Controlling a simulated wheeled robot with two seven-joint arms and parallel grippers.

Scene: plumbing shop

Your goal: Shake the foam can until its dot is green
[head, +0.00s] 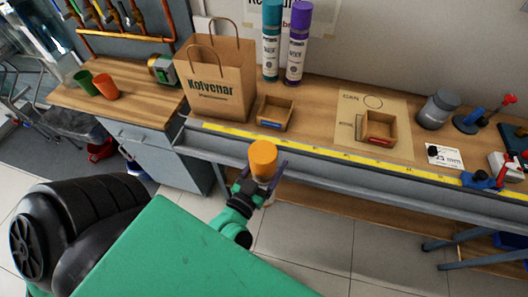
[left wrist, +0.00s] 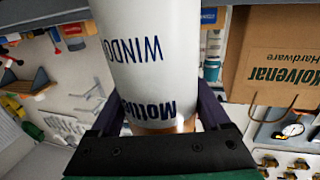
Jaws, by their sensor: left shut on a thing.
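My left gripper (head: 265,181) is shut on a foam can (head: 263,158) with an orange cap, held in front of the workbench edge. In the left wrist view the can (left wrist: 145,50) shows a white body with dark blue lettering, between the fingers of the left gripper (left wrist: 155,110). From the head the can's cap faces me and hides most of its body. No dot on the can shows in either view. My right gripper is in neither view.
The workbench holds a paper bag (head: 217,90), a teal can (head: 271,40), a purple can (head: 297,45), a small wooden tray (head: 275,112) and another tray (head: 377,125) on a mat with a circle marked CAN (head: 345,105). A yellow tape (head: 330,153) runs along the front edge.

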